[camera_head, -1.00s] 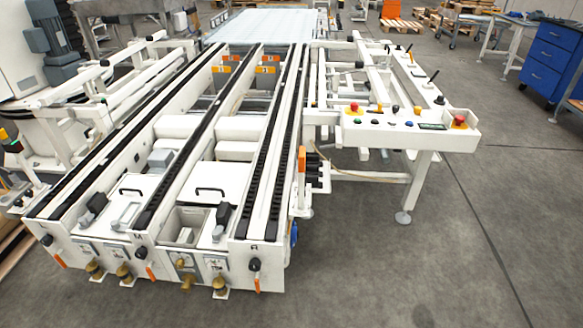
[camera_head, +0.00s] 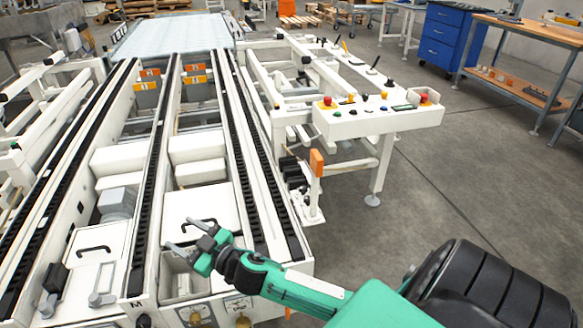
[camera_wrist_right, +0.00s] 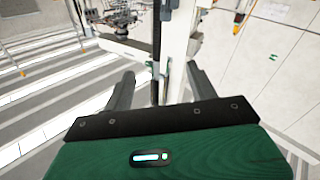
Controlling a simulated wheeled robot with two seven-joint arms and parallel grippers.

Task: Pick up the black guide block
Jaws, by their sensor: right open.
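I cannot tell for sure which part is the black guide block. In the head view a black block-like part (camera_head: 55,278) on a silver fitting sits at the lower left of the conveyor frame. Several black blocks (camera_head: 291,172) stick out from the frame's right side beside an orange part. My right gripper (camera_head: 178,236) is open over the front white compartment, its fingers pointing left; it covers part of the frame there. In the right wrist view its two dark fingers (camera_wrist_right: 158,88) stand apart with nothing gripped between them. My left gripper is not in view.
Long black chain tracks (camera_head: 152,190) run along the white conveyor frame. A black handle (camera_head: 198,222) on a white cover lies close to my right gripper. A control panel (camera_head: 375,115) with coloured buttons stands right of the conveyor. The grey floor (camera_head: 440,190) at right is clear.

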